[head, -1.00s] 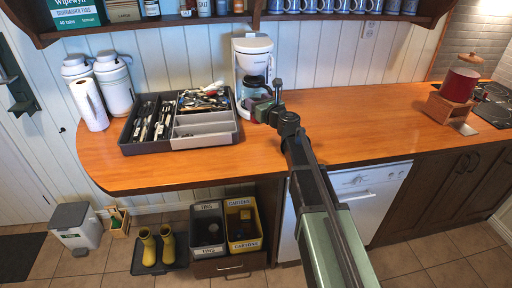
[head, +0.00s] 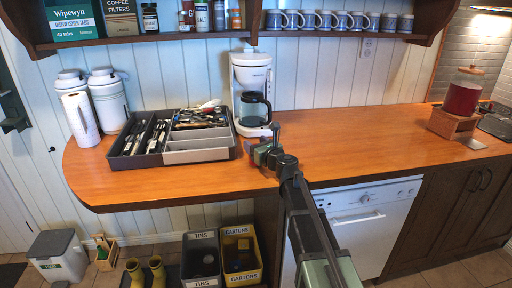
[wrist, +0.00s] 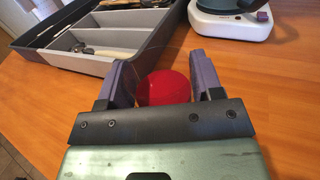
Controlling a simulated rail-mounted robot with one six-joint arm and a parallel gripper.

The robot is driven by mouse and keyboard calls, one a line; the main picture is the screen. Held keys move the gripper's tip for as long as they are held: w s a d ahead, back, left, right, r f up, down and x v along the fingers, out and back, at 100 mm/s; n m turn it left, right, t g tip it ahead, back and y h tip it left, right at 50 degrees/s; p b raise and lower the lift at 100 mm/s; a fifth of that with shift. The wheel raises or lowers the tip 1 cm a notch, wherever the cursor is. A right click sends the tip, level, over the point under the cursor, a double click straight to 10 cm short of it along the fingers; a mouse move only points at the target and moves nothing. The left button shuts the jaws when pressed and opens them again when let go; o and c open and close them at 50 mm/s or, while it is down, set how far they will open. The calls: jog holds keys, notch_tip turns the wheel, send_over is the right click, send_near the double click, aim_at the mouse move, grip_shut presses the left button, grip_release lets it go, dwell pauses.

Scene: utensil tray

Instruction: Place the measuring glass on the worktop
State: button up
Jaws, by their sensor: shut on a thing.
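My gripper (head: 262,152) is over the worktop (head: 350,135), in front of the coffee maker and right of the utensil tray. In the wrist view my gripper (wrist: 167,85) is shut on the measuring glass (wrist: 164,88). It appears as a round red area between the fingers, with a faint clear outline beyond it. The glass cannot be made out in the head view. Whether its base touches the worktop cannot be told.
The grey utensil tray (head: 197,156) stands close on the left, and the white coffee maker (head: 250,75) with its dark jug stands behind. The worktop between is clear.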

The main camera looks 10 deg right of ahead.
jog(key=o, duration=1.4)
jog(key=shift+o, duration=0.2)
jog(key=shift+r+p, duration=0.2)
jog(key=shift+p, duration=0.15)
jog(key=v, duration=1.2)
jog(key=shift+s+f, duration=0.1)
jog(key=shift+f, duration=0.05)
